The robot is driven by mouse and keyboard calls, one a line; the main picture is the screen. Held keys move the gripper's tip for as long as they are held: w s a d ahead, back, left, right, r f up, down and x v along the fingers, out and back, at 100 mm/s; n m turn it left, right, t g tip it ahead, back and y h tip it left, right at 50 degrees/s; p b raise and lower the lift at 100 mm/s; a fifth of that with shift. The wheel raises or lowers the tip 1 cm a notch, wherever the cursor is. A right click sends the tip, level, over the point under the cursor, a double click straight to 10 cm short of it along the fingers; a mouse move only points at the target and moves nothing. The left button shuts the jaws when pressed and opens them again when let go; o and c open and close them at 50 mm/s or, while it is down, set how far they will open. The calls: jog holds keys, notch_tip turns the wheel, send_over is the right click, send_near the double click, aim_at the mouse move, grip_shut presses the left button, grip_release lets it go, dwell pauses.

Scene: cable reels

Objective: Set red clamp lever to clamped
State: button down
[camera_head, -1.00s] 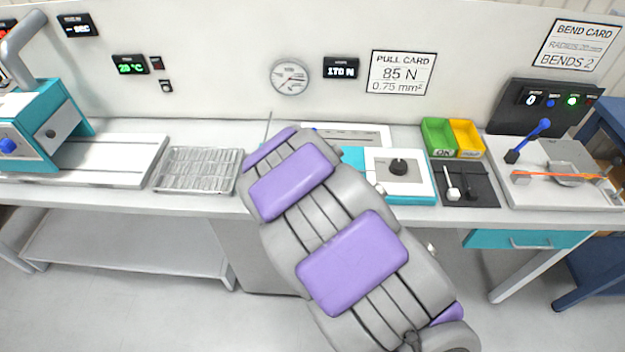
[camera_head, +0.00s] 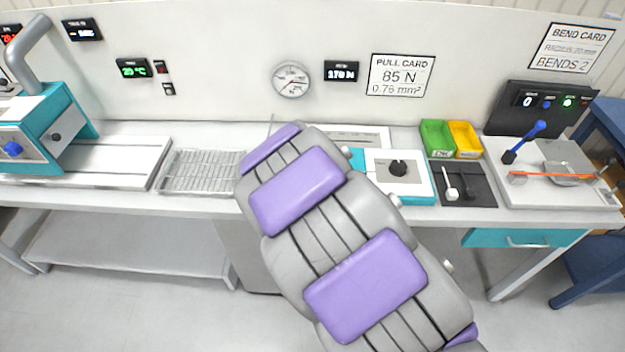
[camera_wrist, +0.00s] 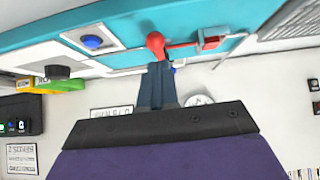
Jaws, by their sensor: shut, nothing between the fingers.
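The red clamp lever shows in the wrist view with a round red knob (camera_wrist: 155,42) and a red arm running right to a red block (camera_wrist: 210,40) on the teal-edged machine. My gripper (camera_wrist: 158,68) is shut and empty. Its fingertips appear just below the knob in the picture; I cannot tell whether they touch it. In the head view my own arm hides the lever and the gripper.
A blue button (camera_wrist: 92,41) is left of the knob in the wrist view. In the head view, a wire rack (camera_head: 203,172) lies left of my arm. A black dial (camera_head: 398,168), green bin (camera_head: 437,138) and yellow bin (camera_head: 465,138) stand right.

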jog(key=s+r+p, duration=0.1)
jog(key=s+r, duration=0.2)
jog(key=s, duration=0.4)
jog(key=shift+s+a+r, duration=0.25)
jog(key=shift+d, duration=0.2)
jog(key=s+d+r+g, duration=0.3)
jog(key=s+d, duration=0.1)
jog(key=s, duration=0.7)
jog(key=s+d+r+g, duration=0.4)
jog(key=s+d, duration=0.1)
jog(key=s, duration=0.5)
jog(key=s+d+r+g, duration=0.3)
jog(key=s+d, duration=0.2)
jog(key=s, duration=0.6)
jog(key=shift+s+d+r+g, duration=0.25)
jog(key=shift+s+r+g, duration=0.05)
jog(key=shift+r, duration=0.05)
